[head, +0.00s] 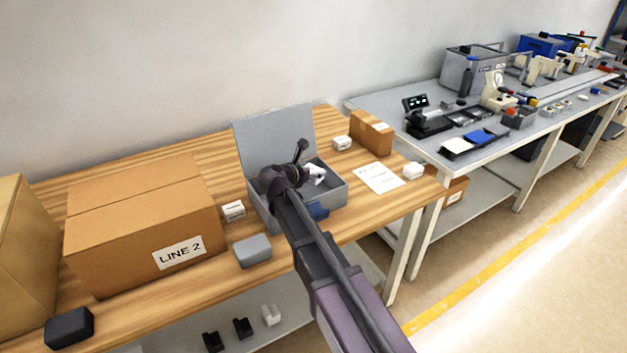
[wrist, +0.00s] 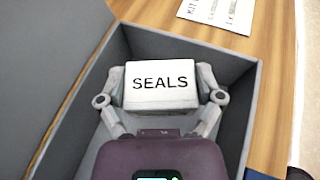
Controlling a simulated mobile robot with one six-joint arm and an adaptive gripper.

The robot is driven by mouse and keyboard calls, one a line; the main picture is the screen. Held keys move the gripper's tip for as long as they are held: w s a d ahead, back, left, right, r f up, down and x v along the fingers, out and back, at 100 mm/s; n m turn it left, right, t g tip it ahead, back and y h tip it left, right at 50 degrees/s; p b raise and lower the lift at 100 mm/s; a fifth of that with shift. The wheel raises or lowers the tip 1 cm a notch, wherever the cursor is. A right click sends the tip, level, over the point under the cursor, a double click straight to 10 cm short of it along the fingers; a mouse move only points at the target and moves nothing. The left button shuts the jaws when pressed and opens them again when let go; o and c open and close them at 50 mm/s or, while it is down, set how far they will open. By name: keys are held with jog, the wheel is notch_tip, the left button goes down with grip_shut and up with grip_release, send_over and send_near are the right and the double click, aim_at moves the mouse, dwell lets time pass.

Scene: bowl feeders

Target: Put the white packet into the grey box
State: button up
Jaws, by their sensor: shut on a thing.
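The white packet (wrist: 162,84), labelled SEALS, is between the two fingers of my gripper (wrist: 160,98) in the wrist view. My gripper is shut on it. The grey box (head: 345,188) stands open on the wooden table, its lid raised at the back. In the wrist view the box's walls (wrist: 205,48) surround the packet on the far and right sides, and the packet appears over or inside the opening. I cannot tell whether it touches the floor of the box. In the head view my gripper (head: 312,172) is at the box opening and the arm hides part of the box.
A large LINE 2 carton (head: 140,220) stands left of the box. Small white packets (head: 233,211) (head: 342,143), a grey block (head: 253,251), a brown carton (head: 372,133) and a paper sheet (head: 378,177) lie around it. A bench with equipment (head: 500,110) stands at right.

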aim_at(313, 181)
jog(key=shift+f+b, duration=1.6)
jog(key=shift+f, duration=0.2)
jog(key=shift+f+b, duration=0.3)
jog(key=shift+b, duration=0.05)
jog(key=shift+f, duration=0.25)
jog(key=o, duration=1)
jog(key=shift+r, duration=0.2)
